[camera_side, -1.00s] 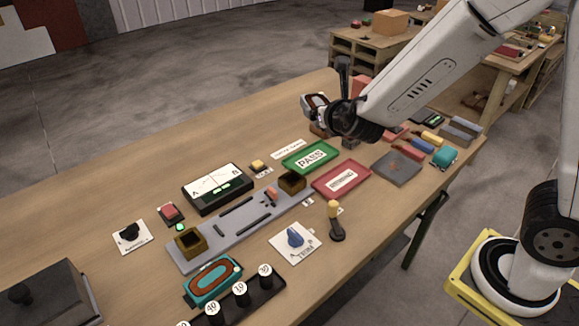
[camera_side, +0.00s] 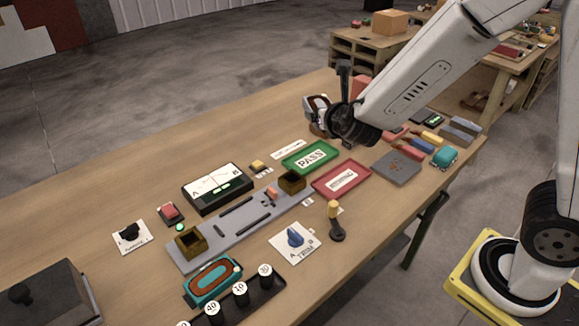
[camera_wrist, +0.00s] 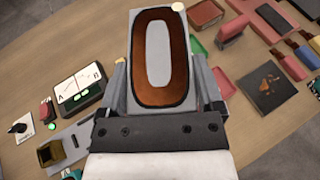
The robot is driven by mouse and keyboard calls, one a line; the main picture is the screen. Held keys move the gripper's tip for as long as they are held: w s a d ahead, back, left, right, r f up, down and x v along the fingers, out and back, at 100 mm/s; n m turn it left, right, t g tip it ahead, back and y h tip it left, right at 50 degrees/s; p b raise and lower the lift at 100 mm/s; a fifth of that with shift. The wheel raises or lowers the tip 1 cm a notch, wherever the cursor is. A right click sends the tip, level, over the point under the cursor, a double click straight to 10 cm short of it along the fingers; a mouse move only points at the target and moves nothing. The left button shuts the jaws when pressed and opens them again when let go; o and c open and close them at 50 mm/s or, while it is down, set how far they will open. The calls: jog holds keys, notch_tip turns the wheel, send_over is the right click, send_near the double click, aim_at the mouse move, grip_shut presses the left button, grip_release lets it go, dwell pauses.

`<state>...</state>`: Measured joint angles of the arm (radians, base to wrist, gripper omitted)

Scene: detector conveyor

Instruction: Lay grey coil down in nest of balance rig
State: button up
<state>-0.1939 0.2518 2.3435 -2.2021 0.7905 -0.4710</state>
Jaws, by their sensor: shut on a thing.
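The grey coil (camera_wrist: 190,75), a grey block with a copper-brown oval winding, fills the upper middle of the wrist view. My gripper (camera_wrist: 168,92) is shut on it, with fingers at its two sides. In the side view my gripper (camera_side: 322,118) is above the far part of the table, behind the green tray; the coil is small and partly hidden there. The balance rig (camera_side: 232,228) is a long grey plate with slots and two open brass boxes, one near its left end (camera_side: 190,242) and one near its right end (camera_side: 292,182). I cannot tell which part is the nest.
A meter (camera_side: 217,187) stands behind the rig. A green PASS tray (camera_side: 326,162) and a red tray (camera_side: 341,178) lie at its right. A teal coil (camera_side: 228,286), a blue-knob plate (camera_side: 306,251) and a yellow-topped lever (camera_side: 335,230) are in front. The back left table is clear.

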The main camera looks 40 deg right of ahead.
jog(key=s+d+f+m+g+h, duration=0.4)
jog(key=s+f+m+g+h, duration=0.15)
jog(key=f, duration=0.25)
jog(key=m+g+h, duration=0.2)
jog(key=m+g, duration=0.5)
send_over(376, 214)
notch_tip(376, 214, down, 5)
jog(key=shift+t, duration=0.25)
jog(key=shift+f, duration=2.9)
jog(key=shift+f, duration=0.1)
jog(key=shift+f, duration=1.75)
jog(key=shift+f, duration=0.15)
jog(key=o, duration=1.3)
